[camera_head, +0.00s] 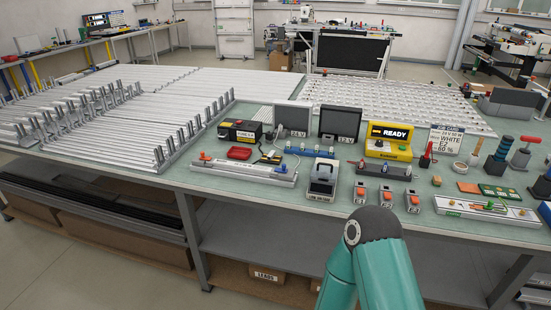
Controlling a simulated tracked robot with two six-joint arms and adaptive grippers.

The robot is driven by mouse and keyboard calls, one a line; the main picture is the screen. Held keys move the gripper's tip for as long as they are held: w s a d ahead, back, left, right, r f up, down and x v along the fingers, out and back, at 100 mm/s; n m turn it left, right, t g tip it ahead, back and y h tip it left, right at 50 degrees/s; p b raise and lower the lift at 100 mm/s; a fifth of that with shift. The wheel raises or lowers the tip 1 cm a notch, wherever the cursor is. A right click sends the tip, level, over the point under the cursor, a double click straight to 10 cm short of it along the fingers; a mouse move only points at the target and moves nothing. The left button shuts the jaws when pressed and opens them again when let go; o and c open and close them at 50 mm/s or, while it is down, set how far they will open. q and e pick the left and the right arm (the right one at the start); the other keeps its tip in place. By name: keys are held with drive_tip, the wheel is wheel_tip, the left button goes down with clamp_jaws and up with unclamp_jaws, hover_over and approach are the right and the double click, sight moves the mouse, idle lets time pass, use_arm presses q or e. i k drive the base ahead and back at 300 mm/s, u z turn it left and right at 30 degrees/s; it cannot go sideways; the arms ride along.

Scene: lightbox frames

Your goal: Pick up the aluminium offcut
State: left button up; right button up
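I cannot make out with certainty which piece is the aluminium offcut. A silvery bar fixture (243,171) with an orange-red knob lies on the green bench top (310,208), left of the centre. Long aluminium profiles (110,105) lie in rows across the left of the bench. A teal part of my own arm rises from the bottom edge, right of the centre, in front of the bench. Neither gripper shows in the picture.
A grey shelf (270,246) runs below.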

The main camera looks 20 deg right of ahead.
sight(271, 154)
drive_tip(key=z, duration=0.5)
drive_tip(key=i, duration=1.2)
drive_tip(key=z, duration=0.95)
drive_tip(key=k, duration=1.2)
drive_tip(key=u, duration=0.95)
drive_tip(key=i, duration=0.5)
drive_tip(key=u, duration=0.2)
